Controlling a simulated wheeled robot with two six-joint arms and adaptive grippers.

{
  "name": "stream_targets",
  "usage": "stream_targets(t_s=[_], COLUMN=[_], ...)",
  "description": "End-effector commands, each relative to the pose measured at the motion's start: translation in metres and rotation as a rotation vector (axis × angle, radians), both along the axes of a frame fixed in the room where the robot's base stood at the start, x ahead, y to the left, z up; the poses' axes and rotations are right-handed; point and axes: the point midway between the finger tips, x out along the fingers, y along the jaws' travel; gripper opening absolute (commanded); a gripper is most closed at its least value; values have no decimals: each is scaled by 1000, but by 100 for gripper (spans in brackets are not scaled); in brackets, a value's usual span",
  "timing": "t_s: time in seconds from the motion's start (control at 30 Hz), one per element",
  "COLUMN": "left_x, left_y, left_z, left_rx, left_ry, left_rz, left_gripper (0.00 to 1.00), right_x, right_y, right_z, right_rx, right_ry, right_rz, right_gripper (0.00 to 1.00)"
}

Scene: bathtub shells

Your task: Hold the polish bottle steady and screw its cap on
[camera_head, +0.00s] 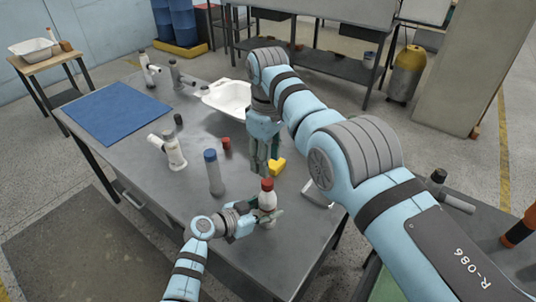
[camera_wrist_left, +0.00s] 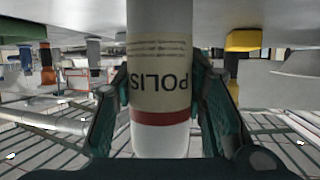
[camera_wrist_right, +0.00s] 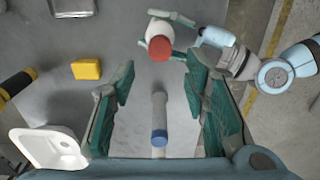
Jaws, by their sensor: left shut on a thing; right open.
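The white polish bottle (camera_head: 267,201) stands upright near the table's front edge, with a red cap (camera_head: 267,184) on its top. I cannot tell how tightly the cap sits. My left gripper (camera_head: 266,214) is shut around the bottle's body. In the left wrist view the bottle (camera_wrist_left: 160,75) appears upside down between the fingers, with its label and red band showing; the cap is out of sight there. My right gripper (camera_head: 263,170) is open and empty, pointing down above the table behind the bottle. In the right wrist view the red cap (camera_wrist_right: 160,48) lies beyond the fingertips.
A grey cylinder with a blue top (camera_head: 212,175) stands left of the bottle. A blue mat (camera_head: 116,118) covers the table's far left.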

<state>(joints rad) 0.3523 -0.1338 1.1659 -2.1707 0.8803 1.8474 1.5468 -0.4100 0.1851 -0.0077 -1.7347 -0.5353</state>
Motion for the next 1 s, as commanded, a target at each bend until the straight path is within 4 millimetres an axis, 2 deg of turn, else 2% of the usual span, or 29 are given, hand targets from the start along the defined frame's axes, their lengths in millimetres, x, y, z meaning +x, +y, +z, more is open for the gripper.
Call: stream_targets(t_s=[0.4, 0.53, 0.8, 1.0], left_x=[0, 0, 0, 0], left_y=[0, 0, 0, 0], left_z=[-1, -1, -1, -1], left_rx=[0, 0, 0, 0], left_ry=[2, 2, 2, 2], left_rz=[-1, -1, -1, -1], left_gripper=[0, 0, 0, 0], right_x=[0, 0, 0, 0], right_y=[0, 0, 0, 0], right_z=[-63, -71, -72, -72], right_rx=[-1, -1, 0, 0], right_ry=[1, -1, -1, -1], right_rz=[-1, -1, -1, -1], right_gripper=[41, 41, 41, 9])
